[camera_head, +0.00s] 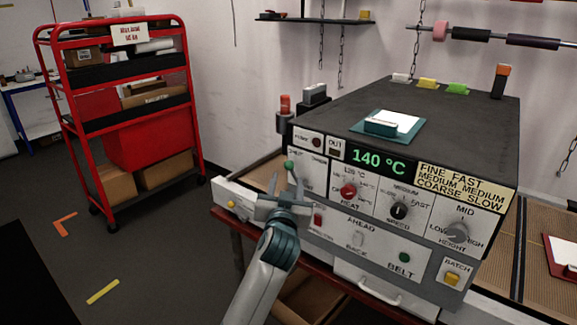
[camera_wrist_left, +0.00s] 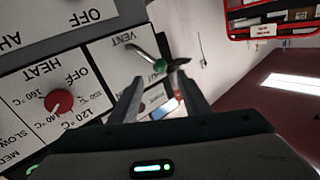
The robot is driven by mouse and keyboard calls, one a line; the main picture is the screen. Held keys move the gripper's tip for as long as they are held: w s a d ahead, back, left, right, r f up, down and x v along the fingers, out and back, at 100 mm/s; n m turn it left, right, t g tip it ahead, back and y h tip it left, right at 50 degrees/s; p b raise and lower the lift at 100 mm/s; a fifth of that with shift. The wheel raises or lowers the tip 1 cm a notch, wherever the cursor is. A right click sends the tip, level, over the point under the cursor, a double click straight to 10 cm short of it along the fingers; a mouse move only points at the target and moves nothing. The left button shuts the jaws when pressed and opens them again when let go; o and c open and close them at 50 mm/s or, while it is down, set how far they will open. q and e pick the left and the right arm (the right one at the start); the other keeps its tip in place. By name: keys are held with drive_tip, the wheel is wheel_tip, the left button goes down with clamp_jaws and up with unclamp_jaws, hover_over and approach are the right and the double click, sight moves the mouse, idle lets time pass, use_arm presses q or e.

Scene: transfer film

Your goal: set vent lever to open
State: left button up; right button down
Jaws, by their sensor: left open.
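The vent lever (camera_head: 289,165) has a green ball end and sits at the left of the machine's front panel. In the left wrist view, the lever (camera_wrist_left: 158,66) shows its metal shaft and green ball beside the VENT label. My left gripper (camera_head: 285,181) is open in front of the vent panel. In the left wrist view, its fingertips (camera_wrist_left: 158,82) stand on either side of the green ball's line, with the ball just beyond them. I cannot tell whether a finger touches the lever. The gripper partly covers the vent panel's markings. My right gripper is not in view.
The machine (camera_head: 450,120) has a red heat knob (camera_head: 348,190), a black speed knob (camera_head: 399,211) and a grey height knob (camera_head: 457,233) to the right.

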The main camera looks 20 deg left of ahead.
sight(289, 168)
use_arm(q)
drive_tip(key=p+x, duration=0.2)
drive_tip(key=x, duration=0.5)
drive_tip(key=shift+w, duration=0.2)
clamp_jaws()
